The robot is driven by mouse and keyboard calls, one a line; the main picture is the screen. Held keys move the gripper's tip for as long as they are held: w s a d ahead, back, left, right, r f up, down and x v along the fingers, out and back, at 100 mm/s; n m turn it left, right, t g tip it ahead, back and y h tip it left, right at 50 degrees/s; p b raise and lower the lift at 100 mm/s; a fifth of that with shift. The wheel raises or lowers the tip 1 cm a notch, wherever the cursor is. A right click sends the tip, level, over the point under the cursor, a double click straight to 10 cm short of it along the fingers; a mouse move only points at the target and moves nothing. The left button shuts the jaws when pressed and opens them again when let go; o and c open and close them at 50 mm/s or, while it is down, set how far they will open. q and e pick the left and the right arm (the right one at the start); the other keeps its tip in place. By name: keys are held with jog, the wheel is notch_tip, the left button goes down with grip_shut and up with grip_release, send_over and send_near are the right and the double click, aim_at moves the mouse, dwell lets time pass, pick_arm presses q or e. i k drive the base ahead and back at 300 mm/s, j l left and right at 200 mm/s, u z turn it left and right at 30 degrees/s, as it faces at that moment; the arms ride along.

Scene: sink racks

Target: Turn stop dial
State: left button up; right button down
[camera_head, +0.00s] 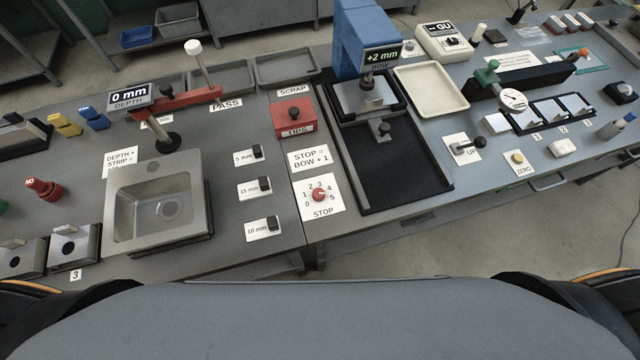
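The stop dial is a small red knob (319,195) on a white plate (323,208) marked 0 to 5 with the word STOP. It sits near the front edge of the bench, left of the black tray. Which number the knob points to is too small to tell. A white card (310,158) above it reads "STOP = BOW + 1". Neither of my grippers is in view.
A steel sink block (118,212) stands to the left, with a red gauge arm reading 0 mm DEPTH above it. Small black blocks on 5, 15 and 10 mm cards lie left of the dial.

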aim_at(318, 194)
jog(key=k+j+u, duration=0.1)
jog(key=j, duration=0.3)
jog(key=k+j+u, duration=0.25)
jog(key=k+j, duration=0.15)
jog(key=j, duration=0.4)
